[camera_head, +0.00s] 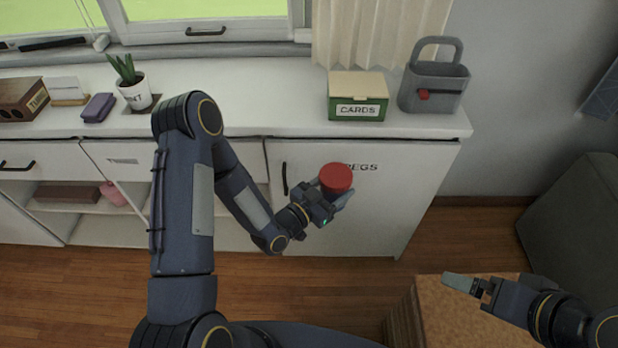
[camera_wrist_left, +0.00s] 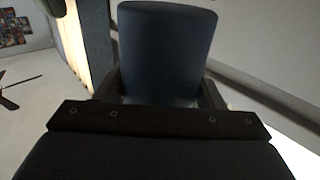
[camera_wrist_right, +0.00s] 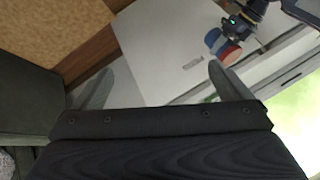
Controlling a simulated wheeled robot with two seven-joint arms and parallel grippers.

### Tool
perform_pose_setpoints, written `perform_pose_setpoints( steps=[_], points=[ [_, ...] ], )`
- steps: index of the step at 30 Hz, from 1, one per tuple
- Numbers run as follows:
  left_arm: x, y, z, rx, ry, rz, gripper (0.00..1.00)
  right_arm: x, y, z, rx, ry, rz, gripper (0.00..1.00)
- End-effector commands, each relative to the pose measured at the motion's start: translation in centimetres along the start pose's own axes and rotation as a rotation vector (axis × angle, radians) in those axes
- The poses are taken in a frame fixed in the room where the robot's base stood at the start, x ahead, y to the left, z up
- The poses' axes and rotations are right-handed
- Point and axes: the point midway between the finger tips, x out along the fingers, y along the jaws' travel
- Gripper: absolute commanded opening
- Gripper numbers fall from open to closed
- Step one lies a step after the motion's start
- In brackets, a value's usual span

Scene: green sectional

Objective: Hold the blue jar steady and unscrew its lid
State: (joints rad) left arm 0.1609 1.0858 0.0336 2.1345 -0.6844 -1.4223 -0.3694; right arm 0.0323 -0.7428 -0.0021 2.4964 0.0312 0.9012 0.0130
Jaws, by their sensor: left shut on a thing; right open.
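The jar's red lid (camera_head: 336,177) faces up in the head view, in my left gripper (camera_head: 327,197) in front of the white cabinet. The jar's blue body (camera_wrist_left: 166,52) fills the middle of the left wrist view, between the fingers of my left gripper. The lid is on the jar, and the jar is held in the air. The right wrist view shows the red lid (camera_wrist_right: 231,54) and blue body (camera_wrist_right: 213,38) together. My right gripper (camera_head: 464,284) is empty at the lower right of the head view, apart from the jar. Its two fingers stand wide apart in the right wrist view (camera_wrist_right: 165,88).
A long white cabinet (camera_head: 240,95) stands ahead, bearing a green cards box (camera_head: 355,110), a grey bag-shaped holder (camera_head: 432,88) and a potted plant (camera_head: 137,92). A brown cork-like block (camera_head: 455,325) is below my right gripper. A dark green sofa (camera_head: 575,225) stands at the right.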

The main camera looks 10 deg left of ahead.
Motion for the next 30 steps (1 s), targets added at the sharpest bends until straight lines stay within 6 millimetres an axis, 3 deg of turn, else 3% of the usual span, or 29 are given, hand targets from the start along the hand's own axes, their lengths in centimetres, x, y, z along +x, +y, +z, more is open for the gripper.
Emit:
perform_pose_setpoints(
  steps=[3,4,11,17,23,30],
  points=[
    [1.1,1.3,0.4,-0.001,0.002,0.071,0.21,0.0,0.0,0.0,0.000,0.000,0.000,0.97],
    [1.3,1.5,0.5,-0.001,0.001,0.083,0.00,0.0,0.0,0.0,0.000,0.000,0.000,0.95],
    [1.7,1.9,0.6,-0.001,0.001,0.111,0.00,-0.3,-0.5,-1.9,0.000,-0.044,0.001,0.95],
    [1.6,1.9,0.6,-0.001,0.001,0.109,0.00,0.3,-2.4,-7.3,0.002,-0.152,0.024,0.95],
    [1.6,1.9,0.6,-0.001,0.001,0.108,0.00,2.9,-5.8,-12.7,0.004,-0.258,0.074,0.95],
    [1.6,1.9,0.6,-0.001,0.001,0.108,0.00,8.5,-11.5,-17.3,0.004,-0.358,0.165,0.95]
  ],
)
